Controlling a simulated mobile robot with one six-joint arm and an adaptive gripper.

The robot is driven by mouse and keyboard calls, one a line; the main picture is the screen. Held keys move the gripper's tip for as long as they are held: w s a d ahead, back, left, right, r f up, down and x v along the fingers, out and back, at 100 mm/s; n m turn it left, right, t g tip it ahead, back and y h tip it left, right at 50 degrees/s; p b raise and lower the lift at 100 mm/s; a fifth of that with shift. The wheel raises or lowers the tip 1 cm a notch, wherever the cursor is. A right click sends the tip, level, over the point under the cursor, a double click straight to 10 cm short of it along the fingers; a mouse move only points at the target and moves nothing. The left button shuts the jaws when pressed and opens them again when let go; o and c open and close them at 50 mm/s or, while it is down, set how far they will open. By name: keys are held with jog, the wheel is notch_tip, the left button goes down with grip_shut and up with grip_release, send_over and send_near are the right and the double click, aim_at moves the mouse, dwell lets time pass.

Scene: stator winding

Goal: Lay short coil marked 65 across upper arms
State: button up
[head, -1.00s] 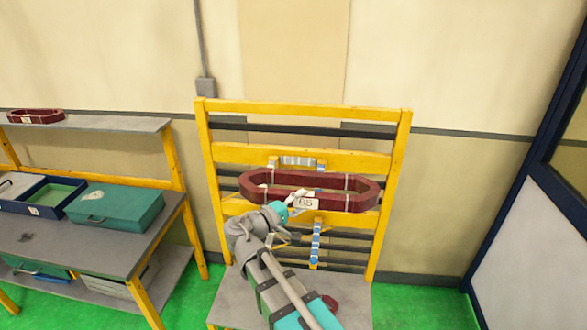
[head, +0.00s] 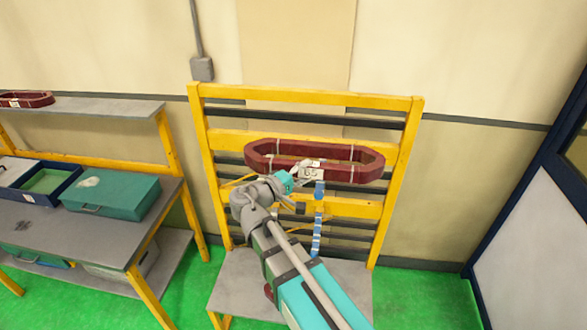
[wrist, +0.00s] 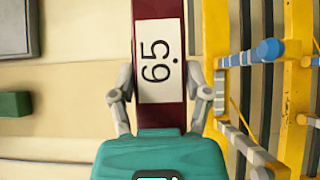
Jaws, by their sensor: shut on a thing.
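The short coil (head: 350,173) is a dark red elongated ring with pale ties and a white tag reading 65. It is raised in front of the yellow rack (head: 403,150), roughly level, across the upper crossbar. My gripper (head: 298,178) is shut on its near side at the tag. In the wrist view my gripper (wrist: 162,95) has a finger on each side of the coil (wrist: 160,10). A blue-tipped arm (wrist: 268,50) projects from the rack to the right of the coil, apart from it. In the head view the coil mostly hides the upper arms.
A lower blue-and-white arm (head: 316,238) hangs below the coil. A grey shelf (head: 235,285) is at the rack's foot. At left, a workbench (head: 110,235) holds a teal case (head: 112,192) and a blue tray; another red coil (head: 28,100) lies on its top shelf.

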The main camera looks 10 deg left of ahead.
dwell(0.3)
jog(key=w+a+f+b, duration=0.4)
jog(key=w+f+b, duration=0.5)
jog(key=w, duration=0.3)
jog(key=shift+w+a, duration=0.15)
jog(key=shift+w, duration=0.1)
dwell(0.5)
jog(key=shift+w+a+f+b, duration=0.1)
jog(key=shift+w+f+b, duration=0.1)
jog(key=shift+f+b, duration=0.8)
jog(key=shift+w+a+f+b, duration=0.1)
jog(key=shift+w+f+b, duration=0.05)
jog(key=shift+f+b, duration=0.85)
jog(key=shift+f+b, duration=0.6)
